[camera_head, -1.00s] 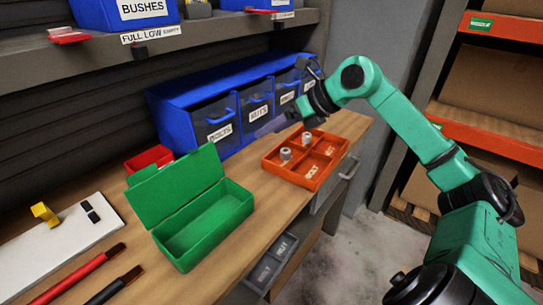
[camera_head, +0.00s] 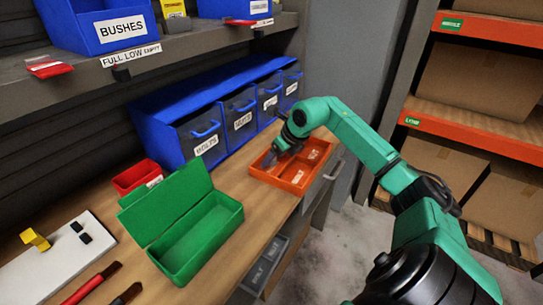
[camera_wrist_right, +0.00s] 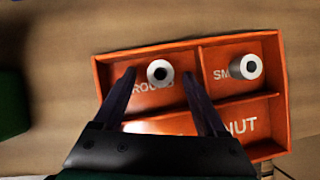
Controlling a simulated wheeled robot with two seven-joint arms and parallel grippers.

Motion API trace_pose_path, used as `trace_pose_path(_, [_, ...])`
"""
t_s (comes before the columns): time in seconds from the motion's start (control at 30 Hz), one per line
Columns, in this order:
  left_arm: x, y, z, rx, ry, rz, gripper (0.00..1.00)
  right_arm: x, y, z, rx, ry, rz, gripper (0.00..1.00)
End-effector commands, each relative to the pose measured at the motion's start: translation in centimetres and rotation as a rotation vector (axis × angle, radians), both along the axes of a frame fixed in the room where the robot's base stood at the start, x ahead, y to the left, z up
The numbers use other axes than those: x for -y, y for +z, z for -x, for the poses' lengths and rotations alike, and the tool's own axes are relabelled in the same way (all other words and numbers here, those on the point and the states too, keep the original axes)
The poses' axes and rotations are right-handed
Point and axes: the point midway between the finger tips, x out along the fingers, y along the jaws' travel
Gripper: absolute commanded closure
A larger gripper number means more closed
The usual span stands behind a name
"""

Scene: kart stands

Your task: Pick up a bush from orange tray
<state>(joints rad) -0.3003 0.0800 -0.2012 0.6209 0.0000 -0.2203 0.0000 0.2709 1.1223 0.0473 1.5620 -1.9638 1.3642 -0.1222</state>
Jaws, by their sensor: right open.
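The orange tray (camera_head: 284,186) sits on the wooden bench; it also shows in the right wrist view (camera_wrist_right: 187,51). Two grey-white ring-shaped bushes stand upright in it, a left bush (camera_wrist_right: 160,73) in the compartment lettered "ROUND" and a right bush (camera_wrist_right: 246,67) in the one lettered "SM…". My right gripper (camera_head: 271,160) is over the tray's left part. In the right wrist view its fingers (camera_wrist_right: 160,78) are open, one to each side of the left bush, and nothing is held. In the head view the gripper and arm hide the bushes. My left gripper is not in view.
An open green box (camera_head: 206,238) and a small red bin (camera_head: 130,178) stand left of the tray. Blue drawers (camera_head: 176,142) line the bench behind it. A shelf (camera_head: 190,52) with a blue bushes bin (camera_head: 88,27) hangs above. An orange-beamed rack (camera_head: 480,128) stands at right.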

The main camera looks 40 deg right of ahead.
Motion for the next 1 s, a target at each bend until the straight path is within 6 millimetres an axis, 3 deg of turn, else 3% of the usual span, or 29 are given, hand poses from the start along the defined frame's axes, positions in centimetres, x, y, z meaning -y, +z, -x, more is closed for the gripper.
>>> trace_pose_path(0.17, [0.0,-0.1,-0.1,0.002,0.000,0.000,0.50,0.0,-0.1,-0.1,0.001,0.000,0.001,0.26])
trace_pose_path(0.37, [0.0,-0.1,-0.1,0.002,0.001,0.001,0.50,0.0,-0.1,0.0,0.001,0.000,0.001,0.98])
trace_pose_path(0.77, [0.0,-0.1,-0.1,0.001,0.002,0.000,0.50,0.0,0.7,-0.1,0.004,0.000,0.002,1.00])
trace_pose_path(0.87, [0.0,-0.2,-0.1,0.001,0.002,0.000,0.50,0.1,2.1,-0.1,0.006,0.000,0.003,1.00])
trace_pose_path(1.0, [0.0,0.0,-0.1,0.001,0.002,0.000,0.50,0.1,6.3,-0.2,0.011,-0.002,0.004,1.00])
